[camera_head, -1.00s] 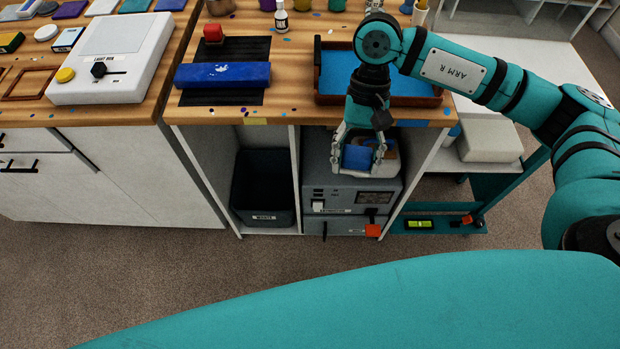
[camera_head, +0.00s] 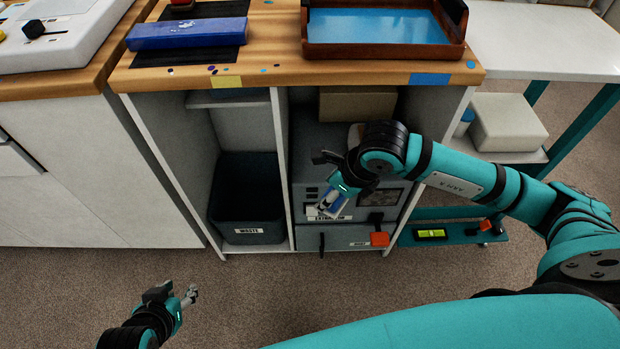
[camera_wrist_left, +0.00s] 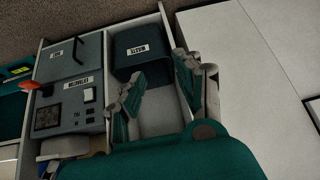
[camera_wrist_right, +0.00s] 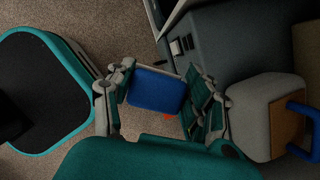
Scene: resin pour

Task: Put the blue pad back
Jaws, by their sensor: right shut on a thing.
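The blue pad (camera_wrist_right: 157,90), a small block with a pale edge, sits between the fingers of my right gripper (camera_wrist_right: 160,84) in the right wrist view. My right gripper is shut on it. In the head view my right gripper (camera_head: 336,194) holds the pad (camera_head: 332,205) in front of the grey extractor (camera_head: 375,196), below the counter. The arm partly hides the pad there. My left gripper (camera_head: 180,298) is low at the lower left, over the floor. It is open and empty in the left wrist view (camera_wrist_left: 157,80).
The waste bin (camera_head: 245,200) stands in the left bay. A brown-rimmed tray (camera_head: 383,48) and a blue bar (camera_head: 188,34) are on the counter. Yellow (camera_head: 226,82) and blue (camera_head: 430,79) patches mark its edge. A grey block with a wooden part (camera_wrist_right: 283,127) shows in the right wrist view.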

